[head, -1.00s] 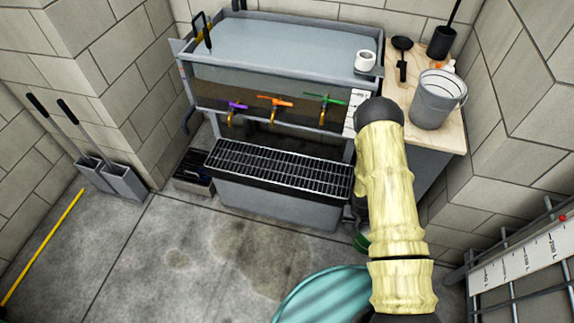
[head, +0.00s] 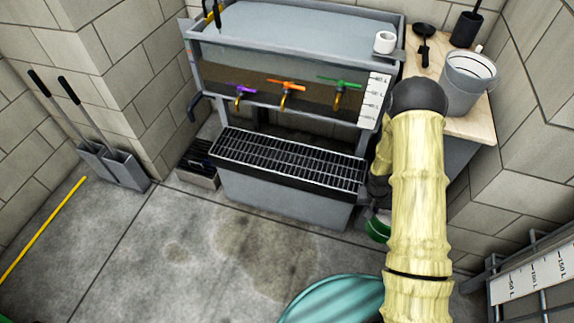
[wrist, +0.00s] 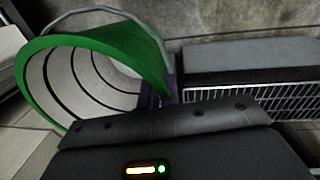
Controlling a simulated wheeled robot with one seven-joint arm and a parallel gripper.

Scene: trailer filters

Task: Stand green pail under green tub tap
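The green pail (head: 377,229) shows as a small green piece on the floor right of the grated trough, mostly hidden by my arm. In the wrist view the pail (wrist: 75,88) appears tilted, with a green rim, pale ringed inside and grey handle. The tub (head: 220,82) has purple, orange and green taps; the green tub tap (head: 340,84) is rightmost, above the grate (head: 285,160). My gripper (wrist: 165,140) is close to the pail in the wrist view. Its fingertips are not clear, so I cannot tell whether it holds the pail. In the head view my arm hides it.
A grey bucket (head: 468,85) and a white mug (head: 385,42) stand at the upper right. A teal round object (head: 330,300) lies at the bottom. Two long-handled dustpans (head: 120,165) lean at the left wall. A rack (head: 535,285) is at the lower right. The floor left of centre is clear.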

